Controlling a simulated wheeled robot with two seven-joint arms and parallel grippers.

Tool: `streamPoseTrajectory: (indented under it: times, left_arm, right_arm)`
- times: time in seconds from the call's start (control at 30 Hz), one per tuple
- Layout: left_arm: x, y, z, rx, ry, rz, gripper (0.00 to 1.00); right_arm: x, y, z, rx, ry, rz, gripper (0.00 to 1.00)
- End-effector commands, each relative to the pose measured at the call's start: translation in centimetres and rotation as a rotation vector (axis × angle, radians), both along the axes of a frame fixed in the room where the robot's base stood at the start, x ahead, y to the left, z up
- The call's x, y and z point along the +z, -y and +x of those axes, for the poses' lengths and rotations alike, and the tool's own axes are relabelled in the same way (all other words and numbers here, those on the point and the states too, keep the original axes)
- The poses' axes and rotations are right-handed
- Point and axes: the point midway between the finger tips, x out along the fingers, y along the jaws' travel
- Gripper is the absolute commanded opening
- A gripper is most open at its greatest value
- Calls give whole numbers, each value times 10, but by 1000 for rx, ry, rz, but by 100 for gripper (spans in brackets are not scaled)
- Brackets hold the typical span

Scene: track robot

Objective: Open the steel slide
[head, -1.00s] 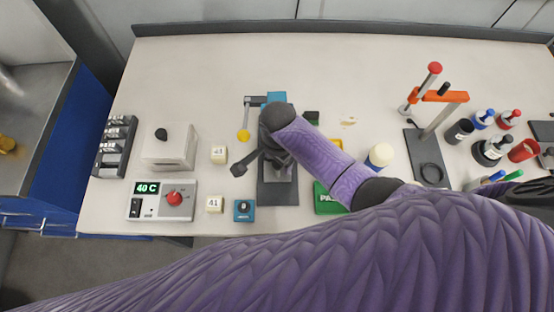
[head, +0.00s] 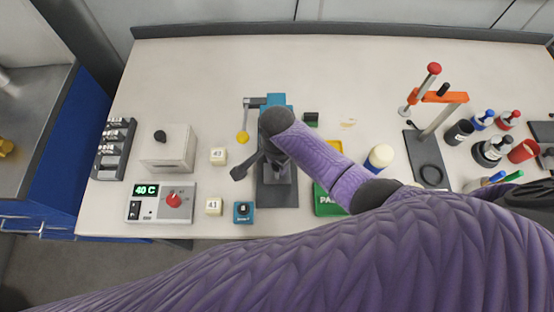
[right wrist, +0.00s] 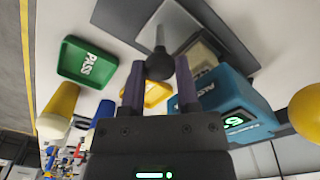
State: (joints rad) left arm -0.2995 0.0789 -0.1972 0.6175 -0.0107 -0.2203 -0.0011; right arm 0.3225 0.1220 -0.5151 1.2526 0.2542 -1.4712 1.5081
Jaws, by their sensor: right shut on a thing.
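The steel slide (right wrist: 172,26) is a grey metal piece on a dark base plate (head: 278,196) in front of a blue body (head: 276,100). A round black knob (right wrist: 160,66) on a short stem stands up from it in the right wrist view. My right gripper (right wrist: 159,70) is shut on this knob, one finger on each side. In the head view my right wrist (head: 276,122) is above the slide and hides the fingers and knob. How far open the slide stands cannot be told. My left gripper is not in view.
A blue device with a lit display (right wrist: 235,121) and a yellow round part (right wrist: 306,108) are close to my fingers. A green PASS tray (head: 324,208) is right of the base plate. A blue box (head: 244,212) and white blocks (head: 214,206) are left. The back of the table is clear.

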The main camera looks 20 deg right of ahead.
Motion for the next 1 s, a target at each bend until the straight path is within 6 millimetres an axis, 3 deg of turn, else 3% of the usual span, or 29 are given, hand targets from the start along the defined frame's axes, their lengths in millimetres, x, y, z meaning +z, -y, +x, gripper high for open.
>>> streamPoseTrajectory:
  times: [0.6,1.0]
  left_arm:
    - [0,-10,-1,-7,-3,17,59]
    - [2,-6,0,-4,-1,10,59]
  right_arm:
    - [0,0,0,0,0,-1,0]
    - [1,0,-1,0,0,-1,0]
